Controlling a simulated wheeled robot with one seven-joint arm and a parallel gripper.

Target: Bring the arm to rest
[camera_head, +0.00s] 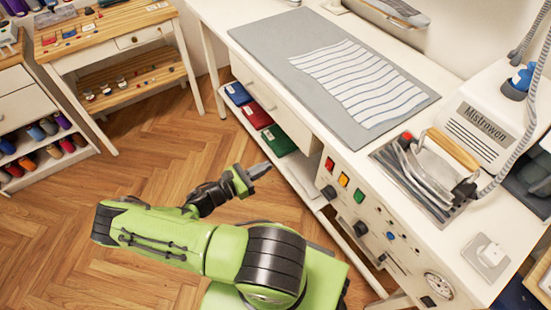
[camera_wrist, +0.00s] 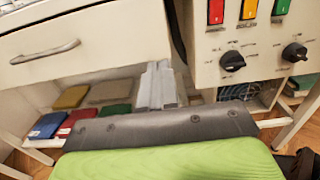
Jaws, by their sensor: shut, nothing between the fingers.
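My gripper (camera_head: 258,170) is shut and empty in the head view, at the end of my bent green arm. It is over the wood floor in front of the white ironing table (camera_head: 215,22), below its top, pointing toward the table's open lower shelf. In the wrist view, the table's drawer (camera_wrist: 90,62) and control panel (camera_wrist: 262,65) face the camera. A green and dark grey part of my own body fills the bottom of that view.
Folded cloths in blue (camera_head: 238,93), red (camera_head: 257,115) and green (camera_head: 279,140) lie on the lower shelf. A striped cloth (camera_head: 352,75) lies on the grey mat (camera_head: 268,38). An iron (camera_head: 440,165) stands at the right. Open floor (camera_head: 150,150) lies left of my arm.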

